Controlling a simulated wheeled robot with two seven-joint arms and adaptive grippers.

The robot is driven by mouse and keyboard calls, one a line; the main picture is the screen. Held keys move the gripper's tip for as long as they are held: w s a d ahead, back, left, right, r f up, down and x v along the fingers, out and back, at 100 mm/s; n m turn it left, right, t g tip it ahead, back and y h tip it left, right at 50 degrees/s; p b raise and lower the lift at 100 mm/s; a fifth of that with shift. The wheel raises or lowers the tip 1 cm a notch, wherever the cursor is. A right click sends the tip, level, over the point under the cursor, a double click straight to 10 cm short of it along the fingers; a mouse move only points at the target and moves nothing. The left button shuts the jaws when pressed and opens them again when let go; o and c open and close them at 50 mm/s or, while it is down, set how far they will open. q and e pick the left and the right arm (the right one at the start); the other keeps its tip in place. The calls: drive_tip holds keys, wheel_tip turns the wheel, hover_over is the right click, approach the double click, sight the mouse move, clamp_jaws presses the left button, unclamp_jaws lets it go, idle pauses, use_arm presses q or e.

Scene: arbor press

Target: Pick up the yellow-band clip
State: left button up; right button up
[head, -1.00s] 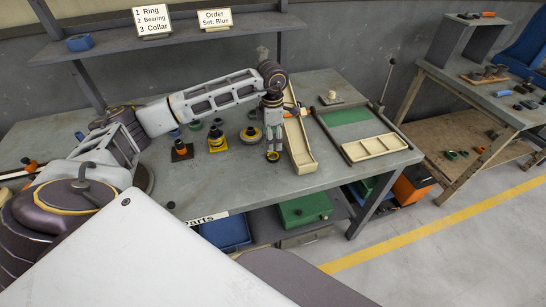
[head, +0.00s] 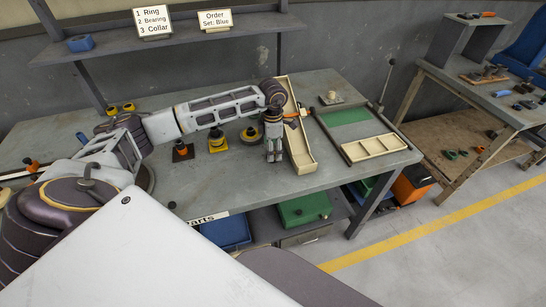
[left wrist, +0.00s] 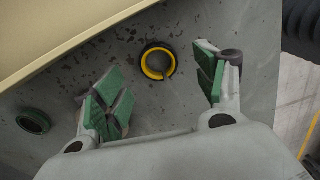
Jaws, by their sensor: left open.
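The yellow-band clip (left wrist: 146,62) is a small black ring with a yellow inner band, lying flat on the grey bench in the left wrist view. My left gripper (left wrist: 160,84) is open and empty. Its green-padded fingers stand to either side of the clip in the picture, with the clip a little beyond the tips; the height gap is hard to judge. In the head view my left gripper (head: 273,157) points down at the bench by the long cream tray (head: 308,166), and it hides the clip there. My right gripper is not in view.
A green ring (left wrist: 33,121) lies at the left in the left wrist view. The cream tray's wall (left wrist: 75,35) runs close by. Parts on posts, including an orange-topped one (head: 181,147) and yellow ones (head: 216,141), stand left of the gripper. The bench's front edge is near.

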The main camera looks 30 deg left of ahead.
use_arm(q)
wheel_tip(320, 180, down, 2)
drive_tip(key=shift+w, duration=0.1)
drive_tip(key=shift+f, duration=0.65)
drive_tip(key=shift+c, duration=0.3)
drive_tip(key=c, duration=0.8)
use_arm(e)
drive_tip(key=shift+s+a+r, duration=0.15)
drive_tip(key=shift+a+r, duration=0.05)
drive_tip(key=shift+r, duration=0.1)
